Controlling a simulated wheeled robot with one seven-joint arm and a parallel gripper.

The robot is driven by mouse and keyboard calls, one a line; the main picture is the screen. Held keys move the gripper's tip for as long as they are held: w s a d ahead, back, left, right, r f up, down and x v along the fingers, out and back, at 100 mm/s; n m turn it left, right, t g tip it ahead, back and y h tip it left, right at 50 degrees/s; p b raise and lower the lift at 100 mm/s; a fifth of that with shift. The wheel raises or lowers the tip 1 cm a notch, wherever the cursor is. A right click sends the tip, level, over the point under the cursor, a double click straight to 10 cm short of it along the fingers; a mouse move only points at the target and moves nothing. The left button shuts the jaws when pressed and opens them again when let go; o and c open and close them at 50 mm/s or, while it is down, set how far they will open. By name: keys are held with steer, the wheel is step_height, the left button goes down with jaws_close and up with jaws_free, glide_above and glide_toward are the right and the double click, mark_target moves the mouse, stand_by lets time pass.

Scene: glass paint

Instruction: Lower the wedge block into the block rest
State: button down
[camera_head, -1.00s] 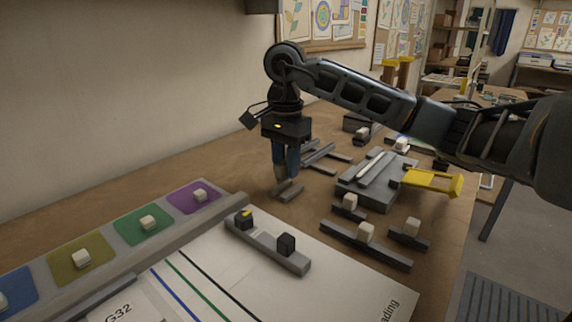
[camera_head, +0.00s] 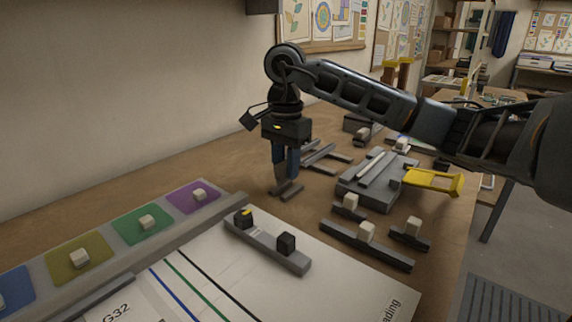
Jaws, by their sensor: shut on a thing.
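My gripper (camera_head: 284,172) points straight down over the wooden table, to the left of the grey slotted stand. Its blue-grey fingers are shut on a small grey-brown piece (camera_head: 281,176), which seems to be the wedge block. Its shape is mostly hidden by the fingers.
A grey slotted stand (camera_head: 364,190) and a yellow-handled tool (camera_head: 436,181) are at right. Grey bars with pale knobs (camera_head: 366,246) lie in front. A dark bar with black knobs (camera_head: 268,248) rests on a white sheet. Coloured pads (camera_head: 80,258) line the left. Frame-like bars (camera_head: 325,155) lie behind the gripper.

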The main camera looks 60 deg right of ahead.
steer(key=shift+f+b, duration=0.75)
steer(key=shift+b, duration=0.6)
stand_by(1.3)
steer(key=shift+f+b, duration=0.75)
steer(key=shift+b, duration=0.15)
steer(key=shift+f, duration=0.15)
steer(key=c, duration=0.8)
jaws_free()
steer(key=shift+r+p, duration=1)
steer(key=shift+r, duration=2.65)
steer(key=shift+s, duration=0.1)
